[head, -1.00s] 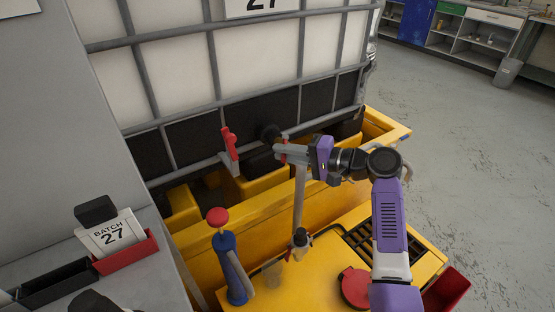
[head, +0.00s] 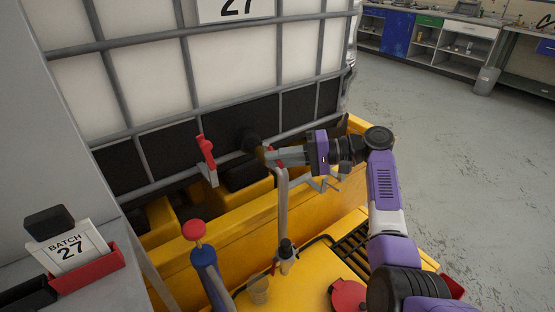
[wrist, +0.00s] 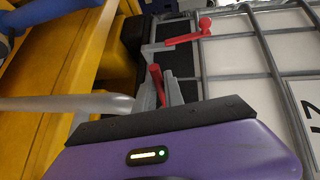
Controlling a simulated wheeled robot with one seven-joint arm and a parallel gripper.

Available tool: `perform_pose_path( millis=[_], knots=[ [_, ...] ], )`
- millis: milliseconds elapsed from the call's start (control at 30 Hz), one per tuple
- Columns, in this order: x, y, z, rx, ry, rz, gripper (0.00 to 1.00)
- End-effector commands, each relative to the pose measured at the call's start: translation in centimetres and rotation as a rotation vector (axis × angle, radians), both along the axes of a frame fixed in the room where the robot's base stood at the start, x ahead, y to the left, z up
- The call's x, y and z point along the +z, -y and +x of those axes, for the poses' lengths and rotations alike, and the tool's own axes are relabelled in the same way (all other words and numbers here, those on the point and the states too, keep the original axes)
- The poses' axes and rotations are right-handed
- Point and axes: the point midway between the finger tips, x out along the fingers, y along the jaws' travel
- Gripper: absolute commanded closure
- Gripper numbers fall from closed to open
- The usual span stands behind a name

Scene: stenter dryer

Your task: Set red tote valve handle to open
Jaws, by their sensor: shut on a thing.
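My gripper (head: 272,157) is at the lower front of the white caged tote (head: 240,65), above the yellow bund. It is shut on a red handle (wrist: 157,84), which shows between its fingers in the wrist view; in the head view only a little red shows at the fingertips. A second red lever (head: 206,155) stands upright on a grey bracket, left of my gripper and apart from it. It also shows in the wrist view (wrist: 190,36). The valve body behind the fingers is mostly hidden.
A grey pipe (head: 282,205) stands just below my gripper. A blue post with a red knob (head: 194,230) is at front left. A red round lid (head: 347,295) lies on the yellow deck (head: 300,287). A batch card (head: 68,250) stands at left. Open floor (head: 430,130) lies right.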

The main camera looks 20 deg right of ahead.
Motion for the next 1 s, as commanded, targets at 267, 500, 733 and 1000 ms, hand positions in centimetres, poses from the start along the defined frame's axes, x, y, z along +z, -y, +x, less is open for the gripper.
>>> perform_pose_path(
  millis=[267, 500, 733, 1000],
  knots=[
    [0.0, 0.0, 0.1, -0.004, 0.000, -0.001, 0.69],
    [0.0, 0.0, 0.1, -0.003, 0.000, -0.001, 0.65],
    [0.2, 1.0, -0.4, -0.004, 0.001, 0.000, 0.65],
    [1.0, 4.8, -2.3, -0.005, 0.000, -0.001, 0.65]
  ],
)
